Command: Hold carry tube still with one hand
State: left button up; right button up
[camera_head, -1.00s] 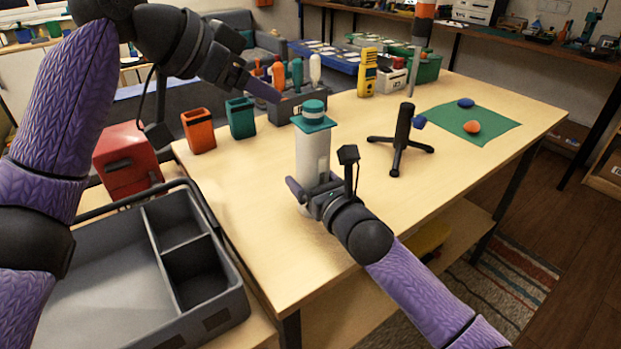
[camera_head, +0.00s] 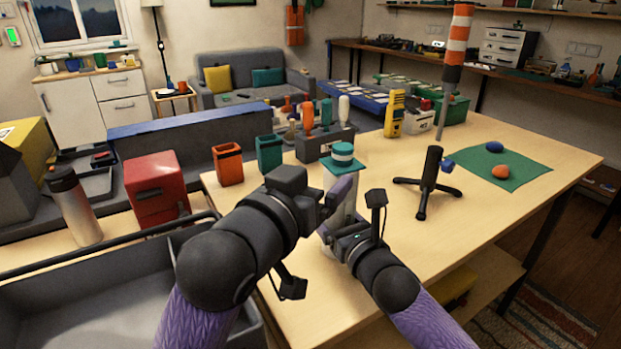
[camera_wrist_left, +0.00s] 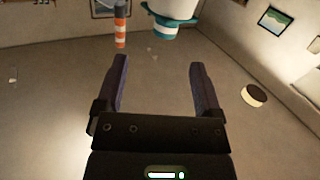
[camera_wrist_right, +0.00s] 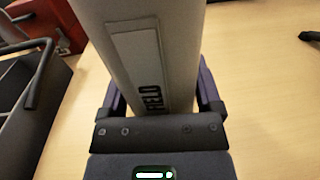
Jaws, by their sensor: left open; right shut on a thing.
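The carry tube, white with a teal cap (camera_head: 343,160), stands upright at the near left part of the table. My right gripper (camera_head: 330,237) is shut on its lower body; the right wrist view shows the pale tube body (camera_wrist_right: 185,45), with a lettered panel, between the fingers. My left gripper (camera_head: 338,192) is at the tube's upper body, just below the cap, and hides part of it. In the left wrist view its fingers (camera_wrist_left: 158,65) are spread with nothing between them, and the teal-rimmed tube end (camera_wrist_left: 172,20) shows beyond them.
An orange cup (camera_head: 228,164) and a teal cup (camera_head: 269,154) stand behind left, by a grey holder (camera_head: 322,146) of bottles. A black tripod stand (camera_head: 427,188) is to the right. A grey tray (camera_head: 90,290) lies front left. The table's front right is clear.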

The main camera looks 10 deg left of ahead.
aim_at(347, 146)
pick_arm(q)
jog(key=shift+m+t, duration=0.3)
jog(key=x, duration=1.2)
jog(key=shift+w+a, duration=0.1)
jog(key=shift+a, duration=0.3)
jog(key=shift+c, duration=0.2)
grip_shut()
